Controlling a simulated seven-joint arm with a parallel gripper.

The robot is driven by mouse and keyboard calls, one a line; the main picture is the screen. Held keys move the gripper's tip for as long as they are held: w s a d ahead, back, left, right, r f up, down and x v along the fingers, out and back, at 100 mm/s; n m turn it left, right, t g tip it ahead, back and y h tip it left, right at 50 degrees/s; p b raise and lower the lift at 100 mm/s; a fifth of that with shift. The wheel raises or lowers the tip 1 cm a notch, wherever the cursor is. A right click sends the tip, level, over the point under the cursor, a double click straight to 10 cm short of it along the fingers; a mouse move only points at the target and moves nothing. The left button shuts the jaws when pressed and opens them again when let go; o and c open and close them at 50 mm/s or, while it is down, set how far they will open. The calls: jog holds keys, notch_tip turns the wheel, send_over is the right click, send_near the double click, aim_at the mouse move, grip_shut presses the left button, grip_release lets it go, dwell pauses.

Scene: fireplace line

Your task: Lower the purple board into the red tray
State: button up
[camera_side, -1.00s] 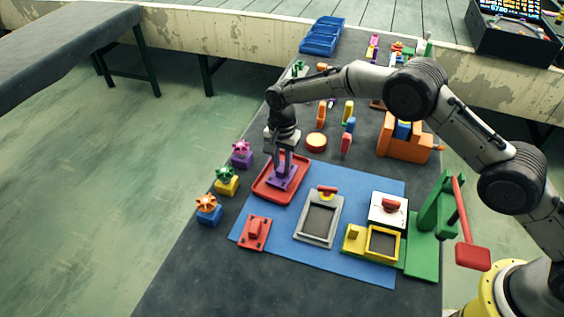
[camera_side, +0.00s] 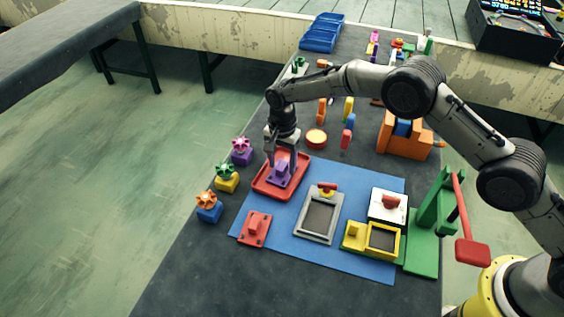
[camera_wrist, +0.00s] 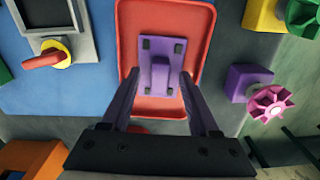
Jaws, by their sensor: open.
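The purple board (camera_side: 279,178) lies inside the red tray (camera_side: 262,191), with its raised block upward. In the wrist view the purple board (camera_wrist: 171,49) sits within the rim of the red tray (camera_wrist: 204,22), apart from the side walls. My gripper (camera_side: 281,158) is just above the board. In the wrist view the fingers of my gripper (camera_wrist: 160,80) are spread on either side of the board's block, with gaps between. Nothing is held.
A blue mat (camera_side: 283,243) lies under the tray. A red board (camera_side: 255,230), a grey frame (camera_side: 319,217) and a yellow frame (camera_side: 383,242) stand nearby. Several knobbed blocks, one purple (camera_side: 241,155), line the left edge.

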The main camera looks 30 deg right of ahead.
aim_at(282, 165)
notch_tip(282, 165, up, 11)
dwell(1.1)
dwell(0.7)
